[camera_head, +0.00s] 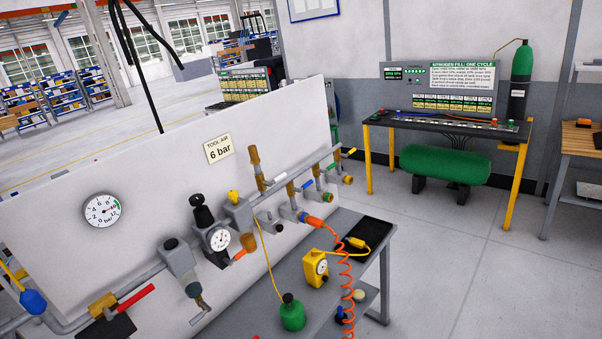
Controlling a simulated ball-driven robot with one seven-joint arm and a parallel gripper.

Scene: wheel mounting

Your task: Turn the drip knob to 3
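A grey air-line panel (150,190) carries a row of pipe fittings. A grey lubricator-like block (240,214) sits right of the regulator, with a small yellow knob (233,196) on its top. This may be the drip knob; no scale or number on it is readable at this size. The regulator (217,240) has a black knob (202,208) on top and a small round dial on its front. A grey filter-like unit (178,258) is to its left. My gripper does not show, and nothing is seen touching the yellow knob.
A coiled orange hose (349,285) hangs there. Thin black lines cross the upper left. Floor (470,260) is clear at right.

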